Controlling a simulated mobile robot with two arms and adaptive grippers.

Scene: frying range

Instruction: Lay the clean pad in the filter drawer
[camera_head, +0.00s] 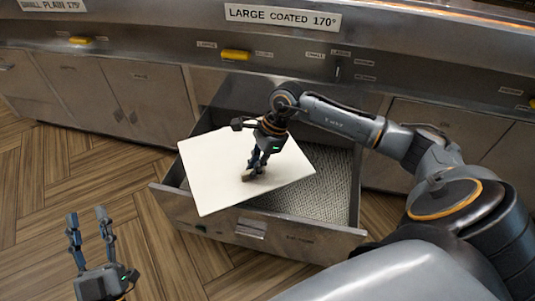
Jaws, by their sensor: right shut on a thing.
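The clean pad (213,165) is a flat, cream-white sheet. It is tilted over the left part of the open filter drawer (180,205), with its left corner reaching past the drawer's left side. My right gripper (250,174) points down and is shut on the pad near its middle. The drawer is pulled out below the range, and a grey mesh-like floor (325,190) shows to the right of the pad. The pad hides the drawer's left inside. I cannot tell whether the pad touches the drawer rim. My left gripper (87,218) is open and empty above the floor at lower left.
The range front (370,60) runs along the back with yellow handles (235,55) and a "LARGE COATED 170°" sign (282,17). Closed cabinet doors (140,90) flank the drawer. The wooden floor (60,180) at left is clear.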

